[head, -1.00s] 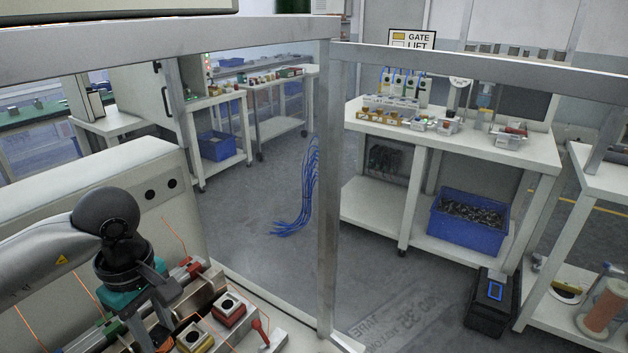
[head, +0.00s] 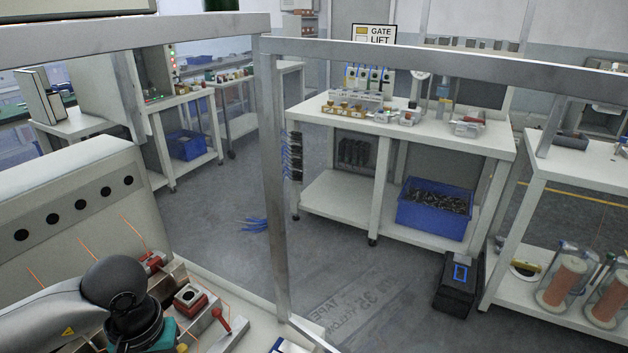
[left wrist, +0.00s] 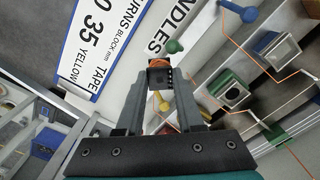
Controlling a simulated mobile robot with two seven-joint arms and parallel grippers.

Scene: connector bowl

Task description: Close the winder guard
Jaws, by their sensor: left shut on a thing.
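The winder fills the lower left of the head view. Its pale housing (head: 60,205) has a row of dark round holes, with orange wires and small coloured blocks below. Grey metal framing (head: 274,180) stands around it; I cannot tell which part is the guard. My left arm (head: 115,285) reaches over the winder bed, with its fingers hidden below the picture. In the left wrist view my left gripper (left wrist: 158,86) is shut on a small dark piece with orange on it (left wrist: 159,66), partly hidden by the fingertips. My right gripper is out of view.
A red-knobbed lever (head: 218,316) and a small block (head: 188,296) stand on the bed. In the left wrist view, a green knob (left wrist: 174,46) is close beyond the fingertips. A white bench (head: 400,130) with a blue bin (head: 433,213) stands beyond. Floor between is open.

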